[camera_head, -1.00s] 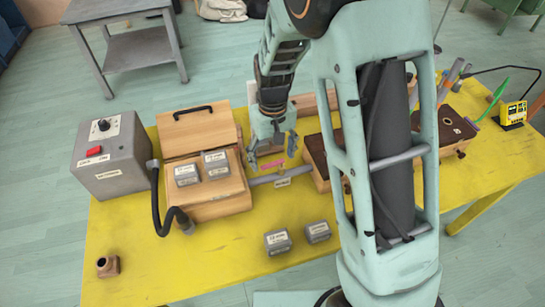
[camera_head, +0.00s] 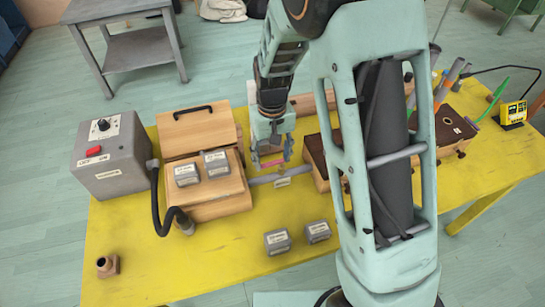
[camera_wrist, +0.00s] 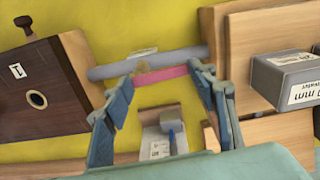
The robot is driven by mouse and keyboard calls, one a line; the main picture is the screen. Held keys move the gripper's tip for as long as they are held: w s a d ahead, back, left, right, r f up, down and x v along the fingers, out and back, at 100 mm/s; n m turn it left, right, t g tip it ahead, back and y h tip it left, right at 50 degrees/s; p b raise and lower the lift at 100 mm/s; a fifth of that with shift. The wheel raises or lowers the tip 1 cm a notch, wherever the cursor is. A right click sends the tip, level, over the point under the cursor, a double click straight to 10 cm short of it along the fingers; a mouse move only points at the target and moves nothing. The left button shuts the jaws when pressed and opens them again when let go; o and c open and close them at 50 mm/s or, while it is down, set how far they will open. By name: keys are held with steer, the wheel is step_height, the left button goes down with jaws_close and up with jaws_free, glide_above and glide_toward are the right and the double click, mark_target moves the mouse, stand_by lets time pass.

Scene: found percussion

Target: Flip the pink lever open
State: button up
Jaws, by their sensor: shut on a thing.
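The pink lever (camera_wrist: 161,74) lies along a grey pipe (camera_wrist: 150,61) in the wrist view. My gripper (camera_wrist: 160,77) is shut on the lever, with one fingertip at each end of it. In the head view my gripper (camera_head: 269,162) is over the pipe (camera_head: 268,179), between the wooden box and the dark-topped block. Only a short pink strip of the lever (camera_head: 271,163) shows there, partly hidden by the fingers. A small tag (camera_head: 282,182) hangs by the pipe.
A wooden box (camera_head: 208,208) with grey labelled blocks (camera_head: 216,162) stands left of my gripper, beside a grey control box (camera_head: 110,160). Two grey blocks (camera_head: 277,241) sit in front on the yellow table (camera_head: 170,272). A dark-topped block (camera_head: 318,160) is at the right. The front left is mostly clear.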

mark_target(272, 162)
steer(key=shift+w+m, duration=0.1)
steer(key=shift+m, duration=0.3)
steer(key=o, duration=1.2)
steer(key=shift+c, duration=0.2)
steer(key=shift+r, duration=0.1)
step_height(272, 162, up, 12)
